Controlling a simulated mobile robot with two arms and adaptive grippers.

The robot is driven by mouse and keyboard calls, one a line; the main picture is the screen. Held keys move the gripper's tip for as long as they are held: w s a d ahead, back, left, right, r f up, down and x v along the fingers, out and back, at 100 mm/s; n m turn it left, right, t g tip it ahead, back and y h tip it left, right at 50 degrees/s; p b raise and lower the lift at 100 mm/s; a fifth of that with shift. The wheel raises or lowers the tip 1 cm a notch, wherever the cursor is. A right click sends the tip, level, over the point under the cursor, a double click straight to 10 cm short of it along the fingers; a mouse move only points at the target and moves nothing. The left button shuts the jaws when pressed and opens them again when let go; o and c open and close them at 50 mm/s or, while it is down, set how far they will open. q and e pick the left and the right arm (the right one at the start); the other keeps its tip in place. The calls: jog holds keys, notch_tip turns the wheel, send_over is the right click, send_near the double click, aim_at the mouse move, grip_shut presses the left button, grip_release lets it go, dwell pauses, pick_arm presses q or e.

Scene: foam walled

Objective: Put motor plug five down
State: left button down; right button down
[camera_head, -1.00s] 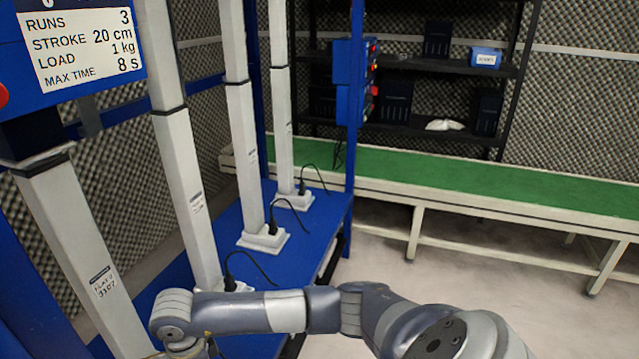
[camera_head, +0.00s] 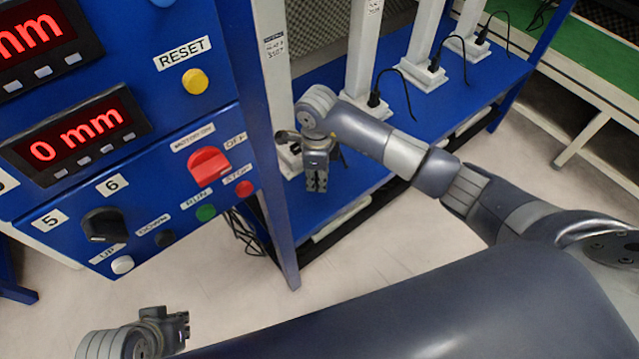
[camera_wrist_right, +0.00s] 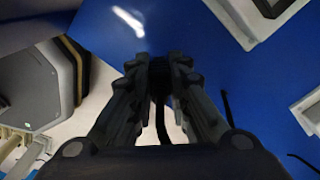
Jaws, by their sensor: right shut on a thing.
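My right gripper (camera_head: 316,180) points down over the blue bench, just right of the foot of the nearest white column (camera_head: 279,80). In the right wrist view, its fingers (camera_wrist_right: 160,70) are closed on a small dark plug (camera_wrist_right: 159,78), with a black cable running from it between the fingers. The plug is mostly hidden by the fingers, and I cannot read a number on it. In the head view I cannot make it out. My left gripper (camera_head: 178,326) is at the lower left, below the control panel, its fingers too small to judge.
A blue control panel (camera_head: 130,190) with a red switch (camera_head: 209,166), 5/6 selector (camera_head: 104,226) and "0 mm" display (camera_head: 80,137) stands at left. Several white columns with plugged black cables stand along the blue bench (camera_head: 410,115). A green conveyor (camera_head: 612,70) is behind.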

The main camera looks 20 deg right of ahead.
aim_at(317, 187)
pick_arm(q)
jog(key=shift+f+b, duration=0.4)
jog(key=shift+f, duration=0.05)
pick_arm(e)
jog(key=shift+f, duration=1.8)
pick_arm(q)
jog(key=shift+w+f, duration=0.1)
pick_arm(e)
jog(key=shift+f, duration=0.2)
jog(key=c, duration=1.5)
grip_release()
pick_arm(q)
jog(key=shift+w, duration=0.1)
